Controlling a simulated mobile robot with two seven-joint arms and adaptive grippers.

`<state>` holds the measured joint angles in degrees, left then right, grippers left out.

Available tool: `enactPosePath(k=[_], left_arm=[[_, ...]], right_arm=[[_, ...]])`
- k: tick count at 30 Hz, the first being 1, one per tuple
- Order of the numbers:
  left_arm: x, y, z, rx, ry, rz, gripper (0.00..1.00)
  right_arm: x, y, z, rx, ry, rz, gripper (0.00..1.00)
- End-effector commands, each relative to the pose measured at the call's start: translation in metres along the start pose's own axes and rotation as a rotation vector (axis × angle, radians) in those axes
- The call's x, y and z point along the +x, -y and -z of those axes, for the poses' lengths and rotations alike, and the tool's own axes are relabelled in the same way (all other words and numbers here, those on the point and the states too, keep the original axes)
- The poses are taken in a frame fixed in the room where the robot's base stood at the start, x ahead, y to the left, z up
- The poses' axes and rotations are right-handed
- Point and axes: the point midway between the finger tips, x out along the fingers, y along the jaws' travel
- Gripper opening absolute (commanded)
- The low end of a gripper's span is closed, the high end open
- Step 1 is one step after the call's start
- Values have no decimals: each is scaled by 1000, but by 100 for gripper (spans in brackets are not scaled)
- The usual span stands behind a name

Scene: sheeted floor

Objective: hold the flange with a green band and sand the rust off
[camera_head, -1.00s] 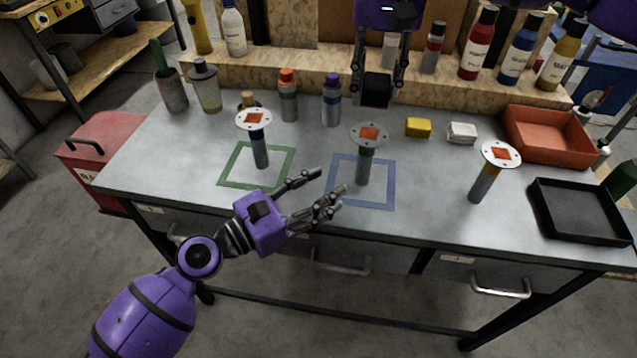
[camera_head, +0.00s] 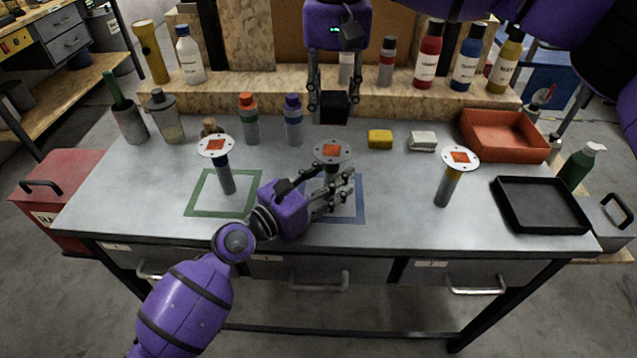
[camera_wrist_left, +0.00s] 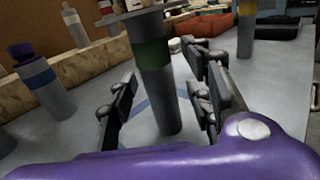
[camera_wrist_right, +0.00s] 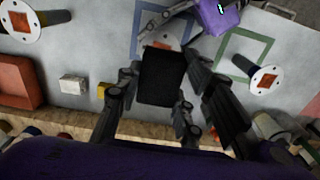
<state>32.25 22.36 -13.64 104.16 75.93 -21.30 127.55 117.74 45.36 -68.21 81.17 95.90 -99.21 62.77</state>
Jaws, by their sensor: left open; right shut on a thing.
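The flange with a green band (camera_wrist_left: 150,52) stands upright within the blue square (camera_head: 362,206). Its round plate with an orange-brown rust patch (camera_head: 332,150) faces up in the head view. My left gripper (camera_head: 344,192) is open around its stem; in the left wrist view the fingers lie on both sides of the stem, below the band. My right gripper (camera_head: 334,97) is shut on a black sanding block (camera_head: 335,113), held above and behind the flange plate. In the right wrist view the block (camera_wrist_right: 162,78) partly hides the plate.
A yellow sponge (camera_head: 380,138), white block (camera_head: 422,142), red tray (camera_head: 505,150) and black tray (camera_head: 540,226) lie right. Bottles line the back.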

Motion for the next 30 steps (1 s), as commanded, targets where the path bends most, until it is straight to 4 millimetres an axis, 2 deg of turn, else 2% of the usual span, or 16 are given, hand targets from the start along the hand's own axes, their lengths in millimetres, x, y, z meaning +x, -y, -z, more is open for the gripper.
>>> enactPosePath(k=[10, 20, 30], left_arm=[[4, 0, 0, 0, 0, 0, 45], [3, 0, 0, 0, 0, 0, 2], [3, 0, 0, 0, 0, 0, 0]], right_arm=[[0, 0, 0, 0, 0, 0, 14], [0, 0, 0, 0, 0, 0, 14], [0, 0, 0, 0, -1, 0, 14]])
